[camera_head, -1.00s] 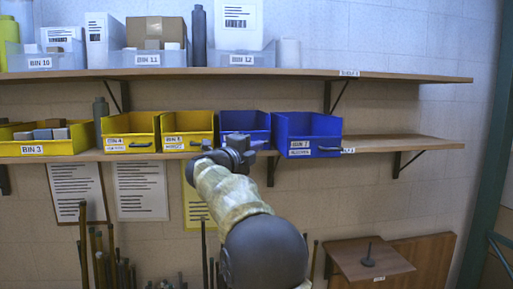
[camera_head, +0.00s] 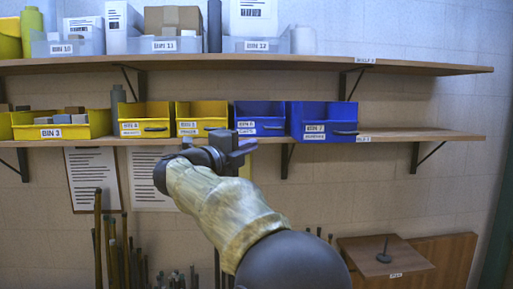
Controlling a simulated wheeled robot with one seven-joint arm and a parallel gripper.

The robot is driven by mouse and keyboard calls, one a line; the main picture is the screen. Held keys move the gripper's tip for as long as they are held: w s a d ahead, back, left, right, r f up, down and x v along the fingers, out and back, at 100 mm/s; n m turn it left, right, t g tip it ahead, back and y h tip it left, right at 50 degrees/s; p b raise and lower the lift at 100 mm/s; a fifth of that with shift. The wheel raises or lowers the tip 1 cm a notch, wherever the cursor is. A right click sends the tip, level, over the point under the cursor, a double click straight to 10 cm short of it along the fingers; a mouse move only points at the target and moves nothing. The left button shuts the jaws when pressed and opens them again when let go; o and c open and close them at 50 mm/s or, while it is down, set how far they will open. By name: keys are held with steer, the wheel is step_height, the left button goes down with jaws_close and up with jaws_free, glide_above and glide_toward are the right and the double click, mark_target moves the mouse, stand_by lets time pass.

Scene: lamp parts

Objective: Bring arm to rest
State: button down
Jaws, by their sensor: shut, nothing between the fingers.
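My arm, in a camouflage-patterned sleeve, reaches up from the bottom centre. My gripper (camera_head: 236,150) is shut and holds nothing. In the picture it lies just below the front of the blue bin 6 (camera_head: 259,121), over the lower shelf's front edge. I cannot tell how far it is from the shelf. My wrist hides part of the shelf edge and the wall below.
The lower shelf (camera_head: 430,139) holds yellow bin 3 (camera_head: 60,126), yellow bins 4 and 5, and blue bin 7 (camera_head: 323,121). The upper shelf (camera_head: 430,68) holds clear bins. Upright rods (camera_head: 98,240) stand low left. A small wooden table (camera_head: 385,258) stands lower right.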

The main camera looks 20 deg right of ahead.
stand_by(0.4)
steer(key=w+a+f+n+t+y+p, duration=0.2)
steer(key=w+a+f+n+t+y, duration=0.5)
steer(key=n, duration=0.7)
steer(key=s+a+f+n+g+y+p, duration=0.1)
steer(key=s+f+n+y, duration=0.1)
steer(key=f+n+y, duration=0.3)
steer(key=s+a+f+n+y, duration=0.2)
steer(key=f+n+y, duration=0.15)
steer(key=f, duration=0.25)
steer(key=s+a+f+n+g+y+p, duration=0.15)
steer(key=s+f+n+g, duration=0.35)
steer(key=s+f, duration=0.6)
steer(key=s+d+f+n+g, duration=0.2)
steer(key=s+f+n+g, duration=0.2)
steer(key=s+f+g, duration=0.3)
steer(key=s+f, duration=0.5)
steer(key=s, duration=0.3)
steer(key=shift+s+f+g+p, duration=0.25)
steer(key=shift+s+g+p, duration=0.05)
steer(key=shift+p, duration=0.1)
